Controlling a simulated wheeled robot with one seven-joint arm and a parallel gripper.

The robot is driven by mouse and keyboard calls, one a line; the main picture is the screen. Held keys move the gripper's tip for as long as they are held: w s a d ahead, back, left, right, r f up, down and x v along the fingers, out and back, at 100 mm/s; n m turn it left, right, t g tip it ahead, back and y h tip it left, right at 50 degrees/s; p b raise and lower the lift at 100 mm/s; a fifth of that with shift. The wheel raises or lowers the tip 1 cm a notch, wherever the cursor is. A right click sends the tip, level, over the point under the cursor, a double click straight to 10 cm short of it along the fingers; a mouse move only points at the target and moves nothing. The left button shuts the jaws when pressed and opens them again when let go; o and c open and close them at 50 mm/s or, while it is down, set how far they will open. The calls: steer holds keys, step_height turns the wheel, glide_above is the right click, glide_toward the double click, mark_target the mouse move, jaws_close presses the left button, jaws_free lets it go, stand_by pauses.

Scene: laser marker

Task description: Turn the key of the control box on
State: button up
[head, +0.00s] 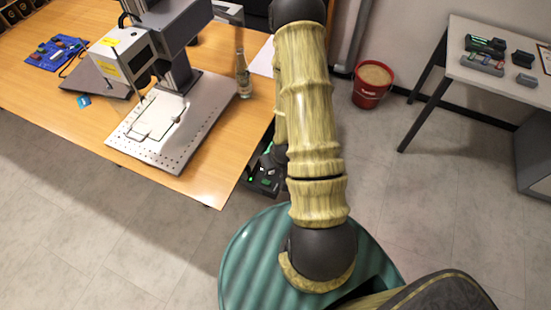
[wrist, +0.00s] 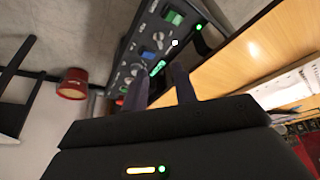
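The control box (wrist: 147,42) is a dark panel in the upper middle of the wrist view. It bears a green button, a blue button, several round knobs and lit green spots. In the head view the box (head: 262,178) shows only partly beside the table's edge, with my arm hiding the rest. My gripper (wrist: 160,73) points at the panel, its two dark fingers apart with a gap between them. The fingers overlap the panel's lower part in the picture. I cannot make out the key or tell whether a finger touches anything. The head view does not show my gripper clearly.
The wooden table (head: 205,178) carries a laser marker (head: 165,45) and a bottle (head: 243,75). A red bucket (head: 371,88) stands on the floor, and also shows in the wrist view (wrist: 73,83). A grey side table (head: 505,82) is at right. Floor between is clear.

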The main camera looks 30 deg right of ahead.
steer(key=p+v, duration=0.6)
steer(key=p, duration=0.3)
stand_by(0.7)
steer(key=w+a+r+n+g, duration=0.1)
steer(key=w+a+r, duration=0.1)
steer(key=r, duration=0.6)
steer(key=w+a+r, duration=0.2)
steer(key=r, duration=0.5)
steer(key=s+a+r, duration=0.2)
steer(key=r, duration=0.5)
steer(key=s+a+r+g, duration=0.1)
steer(key=s+a+r, duration=0.2)
steer(key=r, duration=0.4)
steer(key=shift+s+n+y, duration=0.25)
steer(key=shift+n+y, duration=0.05)
steer(key=shift+a, duration=0.1)
